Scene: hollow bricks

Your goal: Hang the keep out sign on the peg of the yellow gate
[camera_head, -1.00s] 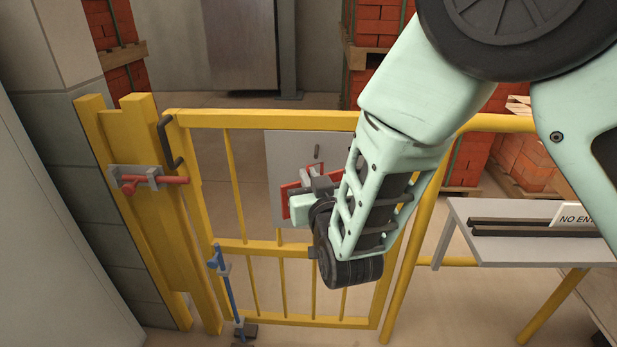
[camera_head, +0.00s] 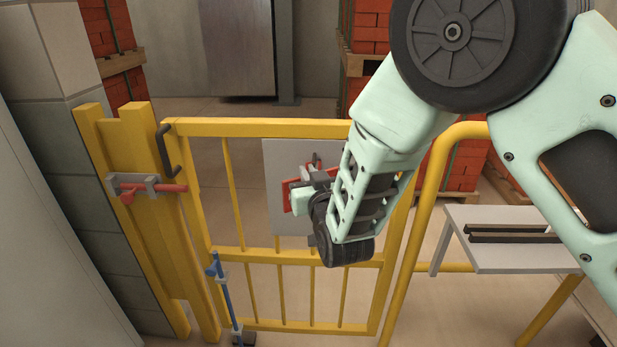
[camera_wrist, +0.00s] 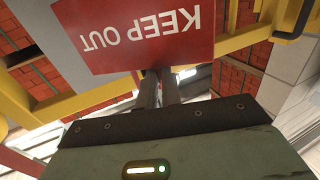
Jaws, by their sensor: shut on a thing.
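The red keep out sign (camera_head: 289,195) is in front of the grey panel (camera_head: 283,153) on the yellow gate (camera_head: 240,127), mostly hidden by my gripper. In the wrist view the red sign (camera_wrist: 140,30) fills the top, its white KEEP OUT lettering upside down. My gripper (camera_head: 318,178) is shut on the sign's edge; the fingers also show in the wrist view (camera_wrist: 158,82). The peg (camera_head: 315,158) sticks out of the panel just above the gripper. I cannot tell whether the sign touches the peg.
A red-handled bolt (camera_head: 150,187) is on the yellow post at left, and a blue drop bolt (camera_head: 226,295) is low on the gate. A grey table (camera_head: 500,258) with dark rails (camera_head: 510,233) stands at right. Brick stacks (camera_head: 375,25) are behind the gate.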

